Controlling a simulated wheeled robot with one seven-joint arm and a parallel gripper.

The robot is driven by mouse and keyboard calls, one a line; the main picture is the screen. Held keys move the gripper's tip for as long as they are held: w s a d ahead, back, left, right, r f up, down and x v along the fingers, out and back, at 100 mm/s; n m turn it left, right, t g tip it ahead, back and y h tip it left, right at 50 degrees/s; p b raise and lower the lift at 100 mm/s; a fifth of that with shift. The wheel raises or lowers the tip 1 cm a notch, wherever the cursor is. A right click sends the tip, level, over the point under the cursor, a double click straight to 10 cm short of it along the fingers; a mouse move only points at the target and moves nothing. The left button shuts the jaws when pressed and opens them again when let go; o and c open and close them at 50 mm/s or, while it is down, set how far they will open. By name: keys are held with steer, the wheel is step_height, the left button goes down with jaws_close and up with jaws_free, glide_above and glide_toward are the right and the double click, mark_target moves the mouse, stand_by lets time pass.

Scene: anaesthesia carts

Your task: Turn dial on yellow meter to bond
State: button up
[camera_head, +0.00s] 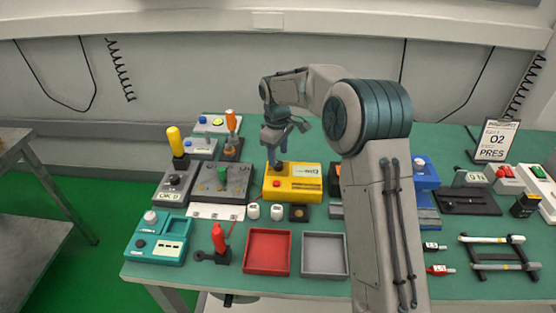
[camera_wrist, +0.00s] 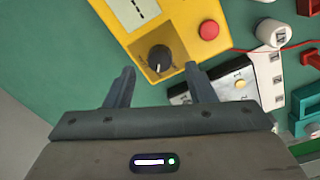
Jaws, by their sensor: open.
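The yellow meter (camera_head: 296,188) stands in the middle of the green table in the head view, with a red button on its front. In the wrist view the yellow meter (camera_wrist: 185,22) shows at the top, with a pale display, a red button and a black dial (camera_wrist: 159,59). A white mark on the dial points down toward my gripper; the lettering around it is too small to read. My gripper (camera_wrist: 160,76) is open and empty, its fingertips on either side of the dial's lower edge.
A dark grey box (camera_head: 223,192) stands close left of the meter. Two small white blocks are in front of it. A red tray (camera_head: 267,270) and a grey tray (camera_head: 325,240) lie at the front edge. Blue units (camera_head: 424,180) stand right, beyond my arm.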

step_height(320, 180, up, 10)
steer(key=shift+s+r, duration=0.15)
steer(key=shift+s, duration=0.05)
steer(key=shift+a, duration=0.1)
steer(key=s+d+r+m+t, duration=0.1)
steer(key=s+d+r+m, duration=0.15)
steer(key=s+d, duration=0.45)
steer(key=s+d+r+m, duration=0.2)
steer(key=s+d+m, duration=0.25)
steer(key=s, duration=0.55)
steer(key=s+d+f+m, duration=0.2)
steer(key=s+d+f, duration=0.1)
steer(key=s, duration=0.5)
steer(key=s+d+f+m+t, duration=0.1)
steer(key=s+d+f+m, duration=0.2)
steer(key=s, duration=0.5)
steer(key=shift+s+d+f, duration=0.15)
steer(key=shift+s+d, duration=0.2)
steer(key=shift+d, duration=0.05)
steer(key=c, duration=0.3)
